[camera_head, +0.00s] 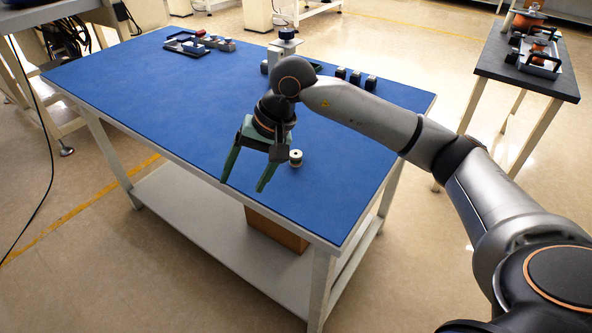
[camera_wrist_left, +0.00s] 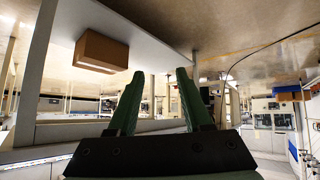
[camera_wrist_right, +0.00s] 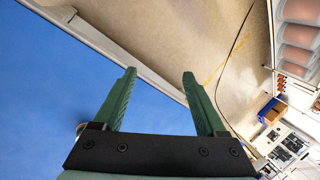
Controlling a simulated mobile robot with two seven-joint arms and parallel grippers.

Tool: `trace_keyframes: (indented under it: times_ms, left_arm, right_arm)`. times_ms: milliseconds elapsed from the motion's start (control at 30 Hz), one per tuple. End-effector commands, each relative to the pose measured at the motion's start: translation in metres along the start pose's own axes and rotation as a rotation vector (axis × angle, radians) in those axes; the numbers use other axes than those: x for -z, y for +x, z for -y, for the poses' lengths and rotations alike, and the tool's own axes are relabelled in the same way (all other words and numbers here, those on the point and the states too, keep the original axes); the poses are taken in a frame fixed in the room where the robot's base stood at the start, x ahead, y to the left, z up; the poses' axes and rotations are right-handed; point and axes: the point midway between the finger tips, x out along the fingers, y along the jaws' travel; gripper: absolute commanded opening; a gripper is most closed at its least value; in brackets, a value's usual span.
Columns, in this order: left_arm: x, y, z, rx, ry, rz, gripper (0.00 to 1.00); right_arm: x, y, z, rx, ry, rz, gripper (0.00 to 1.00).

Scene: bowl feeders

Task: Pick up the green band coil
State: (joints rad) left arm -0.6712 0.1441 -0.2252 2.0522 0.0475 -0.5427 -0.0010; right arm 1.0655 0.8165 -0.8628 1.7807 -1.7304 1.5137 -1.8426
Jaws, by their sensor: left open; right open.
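A small pale coil (camera_head: 296,158) stands on the blue table top, close beside my right gripper (camera_head: 245,188); its band colour is too small to make out. My right gripper is open and empty, fingers pointing toward the table's front edge, with the coil outside the fingers on the right. In the right wrist view, the open right gripper (camera_wrist_right: 158,80) has blue table and floor beyond it, and an edge of a small round thing shows at its left base. My left gripper (camera_wrist_left: 156,80) is open and empty in the left wrist view; the head view does not show it.
The blue table (camera_head: 190,120) is mostly clear. Black blocks (camera_head: 355,78), a post fixture (camera_head: 285,45) and a small tray (camera_head: 185,44) stand at its back. A brown box (camera_head: 276,228) sits on the lower shelf. A side table (camera_head: 490,65) at right holds reddish spools.

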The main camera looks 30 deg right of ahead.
Motion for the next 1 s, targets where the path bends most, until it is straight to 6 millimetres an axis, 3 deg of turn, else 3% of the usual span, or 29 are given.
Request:
trace_keyframes:
  times_ms: [33, 100, 200, 333, 533, 700, 1000]
  left_arm:
    - [-0.008, 0.007, 0.0, -0.003, 0.002, 0.0, 0.5]
    - [-0.01, 0.01, -0.001, -0.006, 0.004, -0.002, 0.5]
    - [-0.01, 0.012, -0.003, -0.011, 0.006, -0.005, 0.5]
    - [-0.011, 0.014, -0.004, -0.014, 0.008, -0.002, 0.5]
    - [-0.013, 0.018, -0.001, -0.011, 0.012, -0.009, 0.5]
    - [0.02, 0.016, 0.007, 0.008, 0.043, -0.124, 0.5]
    - [0.042, 0.013, 0.009, 0.017, 0.065, -0.211, 0.5]
  right_arm:
    - [0.025, -0.014, -0.019, -0.084, -0.068, -0.102, 0.74]
    - [0.05, -0.036, -0.04, -0.196, -0.137, -0.201, 0.74]
    - [0.072, -0.065, -0.061, -0.316, -0.193, -0.294, 0.74]
    - [0.085, -0.084, -0.076, -0.4, -0.221, -0.346, 0.74]
    - [0.098, -0.061, -0.09, -0.419, -0.224, -0.352, 0.74]
    - [0.109, -0.038, -0.099, -0.416, -0.226, -0.352, 0.74]
    - [0.117, -0.021, -0.107, -0.413, -0.226, -0.353, 0.74]
